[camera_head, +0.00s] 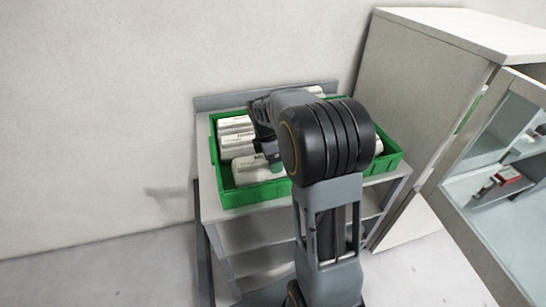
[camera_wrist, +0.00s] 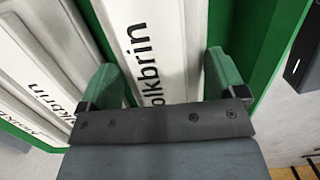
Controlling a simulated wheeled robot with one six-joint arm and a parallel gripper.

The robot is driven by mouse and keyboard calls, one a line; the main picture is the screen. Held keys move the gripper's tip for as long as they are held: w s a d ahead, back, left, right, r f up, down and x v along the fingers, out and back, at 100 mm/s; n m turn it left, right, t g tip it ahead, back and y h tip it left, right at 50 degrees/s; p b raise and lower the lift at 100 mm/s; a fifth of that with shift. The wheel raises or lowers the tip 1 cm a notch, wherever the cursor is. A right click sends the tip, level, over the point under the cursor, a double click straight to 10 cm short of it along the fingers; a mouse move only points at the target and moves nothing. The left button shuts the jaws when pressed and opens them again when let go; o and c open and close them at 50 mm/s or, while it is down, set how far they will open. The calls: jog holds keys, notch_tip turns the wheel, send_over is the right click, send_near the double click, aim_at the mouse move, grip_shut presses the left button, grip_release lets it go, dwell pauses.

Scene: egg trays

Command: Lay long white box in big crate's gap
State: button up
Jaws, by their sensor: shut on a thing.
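A long white box (camera_wrist: 150,40) with dark lettering lies between the two green fingers of my gripper (camera_wrist: 160,82) in the wrist view. The fingers are shut on its sides. The big green crate (camera_head: 246,196) stands on a grey shelf unit in the head view, and its green wall (camera_wrist: 272,62) shows to the right of the held box in the wrist view. Other white boxes (camera_head: 236,140) lie in the crate's left part, and two (camera_wrist: 45,50) lie left of the held box. The held box is within the crate's outline; my arm hides much of it and the crate's middle.
The grey shelf unit (camera_head: 225,232) has open shelves below the crate. A tall light cabinet (camera_head: 425,80) stands close on the right, with a glass door (camera_head: 480,220) swung open. The wall is right behind the crate. Floor at left is clear.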

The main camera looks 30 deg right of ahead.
jog(key=shift+f, duration=0.1)
jog(key=o, duration=1.1)
notch_tip(320, 180, up, 11)
jog(key=a, duration=0.2)
jog(key=s+a+f+m+t, duration=0.1)
jog(key=s+a+m, duration=0.1)
jog(key=s+m, duration=0.3)
jog(key=s+a+f+m+t+y, duration=0.1)
jog(key=s+a+f+m+t, duration=0.1)
jog(key=s+m, duration=0.3)
jog(key=s+a+f+m+t, duration=0.1)
jog(key=s+a+m, duration=0.3)
jog(key=s, duration=0.3)
jog(key=shift+a+f+m+y, duration=0.2)
jog(key=shift+a+m+y, duration=0.1)
jog(key=shift+m, duration=0.5)
